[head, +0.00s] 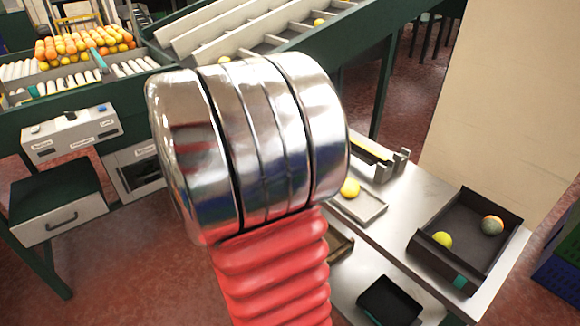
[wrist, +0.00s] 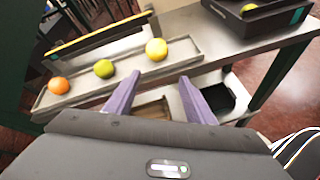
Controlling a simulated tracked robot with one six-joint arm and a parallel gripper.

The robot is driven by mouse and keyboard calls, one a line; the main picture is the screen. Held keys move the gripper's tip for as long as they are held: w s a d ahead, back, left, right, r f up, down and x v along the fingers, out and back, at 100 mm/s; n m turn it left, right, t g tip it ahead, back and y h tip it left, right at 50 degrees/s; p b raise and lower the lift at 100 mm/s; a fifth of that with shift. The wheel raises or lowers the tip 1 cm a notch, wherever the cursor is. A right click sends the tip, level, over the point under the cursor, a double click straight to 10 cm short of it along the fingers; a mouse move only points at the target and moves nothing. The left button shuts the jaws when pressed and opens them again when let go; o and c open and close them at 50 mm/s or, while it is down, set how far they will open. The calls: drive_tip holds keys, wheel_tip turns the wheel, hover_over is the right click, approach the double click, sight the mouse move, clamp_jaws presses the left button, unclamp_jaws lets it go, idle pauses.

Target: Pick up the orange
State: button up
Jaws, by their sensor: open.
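An orange (wrist: 58,86) lies at the left end of a shallow metal tray (wrist: 130,67) in the wrist view. On the same tray are a green fruit (wrist: 104,69) in the middle and a yellow fruit (wrist: 156,49) to the right. My gripper (wrist: 159,80) is open and empty, its two purple fingers apart, with the yellow fruit seen just past the fingertips. The orange is left of both fingers. In the head view my arm hides most of the tray; only the yellow fruit (head: 350,187) shows at its right end.
Dark bins sit below the tabletop. A sorting machine with a heap of oranges (head: 82,45) stands at the back left.

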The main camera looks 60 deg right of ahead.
sight(344, 196)
drive_tip(key=d, duration=0.1)
drive_tip(key=n, duration=0.1)
drive_tip(key=d, duration=0.1)
drive_tip(key=shift+s+d+f+h, duration=0.35)
drive_tip(key=shift+s+h, duration=0.05)
drive_tip(key=x, duration=0.8)
drive_tip(key=shift+s+d, duration=0.2)
drive_tip(key=shift+s+r+x, duration=0.1)
drive_tip(key=shift+s+x, duration=0.05)
drive_tip(key=shift+x, duration=1.15)
drive_tip(key=shift+s+r+x, duration=0.1)
drive_tip(key=shift+r+x, duration=0.05)
drive_tip(key=shift+x, duration=1.2)
drive_tip(key=shift+c, duration=0.5)
